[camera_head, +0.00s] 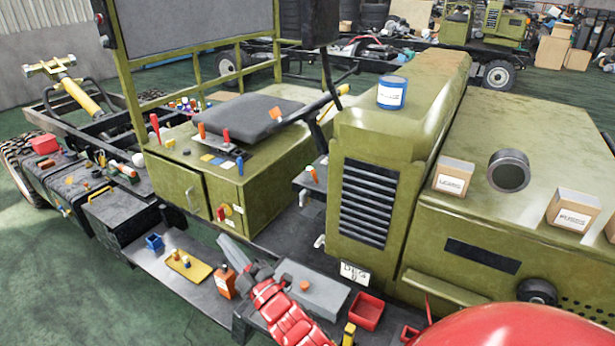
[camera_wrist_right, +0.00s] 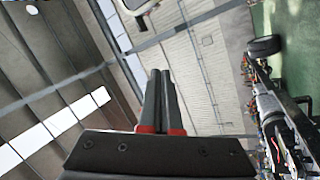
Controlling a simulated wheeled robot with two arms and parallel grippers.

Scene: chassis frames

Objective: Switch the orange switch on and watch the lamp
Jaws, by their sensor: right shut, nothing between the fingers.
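An orange upright handle (camera_head: 202,130) and a small orange lever (camera_head: 313,172) show on the green vehicle's cab. A grey box with an orange knob (camera_head: 304,286) sits on the lower ledge, right of my red right arm. I cannot tell which one is the switch. No lit lamp is clear; a round dark-rimmed fitting (camera_head: 509,170) sits on the hood. My right gripper (camera_head: 226,241) is over the ledge, left of the grey box and apart from the knob. In the right wrist view its fingers (camera_wrist_right: 161,75) are together and empty, against wall and roof. My left gripper is not in view.
A red open bin (camera_head: 366,311) stands right of the grey box. Cartons (camera_head: 453,178) and a blue can (camera_head: 392,92) stand on the hood.

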